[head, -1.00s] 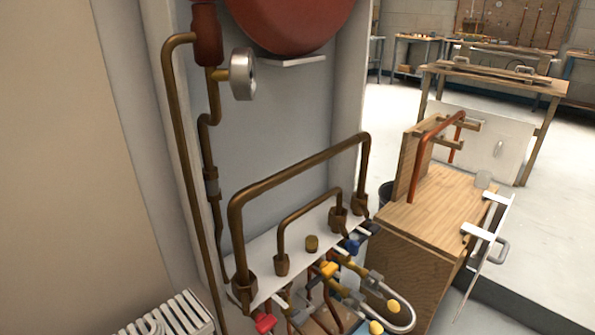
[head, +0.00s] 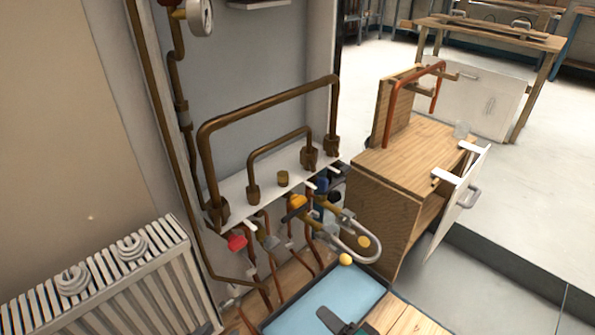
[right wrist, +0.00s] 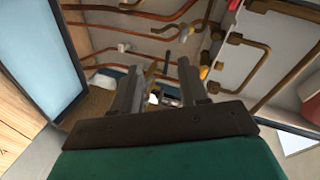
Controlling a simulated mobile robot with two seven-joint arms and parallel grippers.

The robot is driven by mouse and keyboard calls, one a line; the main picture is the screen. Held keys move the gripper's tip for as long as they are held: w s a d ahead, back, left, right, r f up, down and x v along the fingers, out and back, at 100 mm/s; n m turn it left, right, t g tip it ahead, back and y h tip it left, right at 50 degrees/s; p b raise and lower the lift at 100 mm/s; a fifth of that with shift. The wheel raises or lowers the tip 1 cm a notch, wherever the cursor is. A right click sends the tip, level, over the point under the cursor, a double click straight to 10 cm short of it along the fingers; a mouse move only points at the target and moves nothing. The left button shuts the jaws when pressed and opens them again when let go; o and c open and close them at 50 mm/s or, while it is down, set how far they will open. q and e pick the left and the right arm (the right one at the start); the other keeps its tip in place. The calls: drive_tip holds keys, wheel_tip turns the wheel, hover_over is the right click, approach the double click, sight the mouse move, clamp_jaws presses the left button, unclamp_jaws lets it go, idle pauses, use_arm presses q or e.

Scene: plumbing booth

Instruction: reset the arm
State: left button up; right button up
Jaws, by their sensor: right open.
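My right gripper (head: 325,317) shows at the bottom edge of the head view, dark, over a light blue tray (head: 372,282). In the right wrist view, the two dark fingers of the right gripper (right wrist: 158,80) stand apart, with no object visibly held between them. Copper pipes (right wrist: 150,30) and valves lie beyond the fingers. My left gripper is in neither view.
A pipe manifold (head: 265,185) with a red valve handle (head: 237,242) and a yellow one (head: 297,201) stands above the tray. A white radiator (head: 110,285) is at the left. A wooden cabinet (head: 385,210) with an open door (head: 466,190) stands right.

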drive_tip(key=s+d+r+n+g+h, duration=0.85)
drive_tip(key=s+d+r, duration=0.45)
drive_tip(key=s, duration=0.4)
drive_tip(key=w+a+f+n+t+y, duration=0.1)
drive_tip(key=w+a+f+t+y, duration=0.15)
drive_tip(key=w+a+t, duration=0.5)
use_arm(q)
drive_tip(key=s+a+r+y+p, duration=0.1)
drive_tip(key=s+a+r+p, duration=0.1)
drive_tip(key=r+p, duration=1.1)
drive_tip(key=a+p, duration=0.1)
drive_tip(key=p, duration=0.5)
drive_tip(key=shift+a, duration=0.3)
use_arm(e)
drive_tip(key=d+r+h, duration=0.1)
drive_tip(key=d+r, duration=0.4)
drive_tip(key=r, duration=0.7)
drive_tip(key=shift+s+r, duration=0.15)
drive_tip(key=shift+r, duration=0.1)
drive_tip(key=shift+a, duration=0.1)
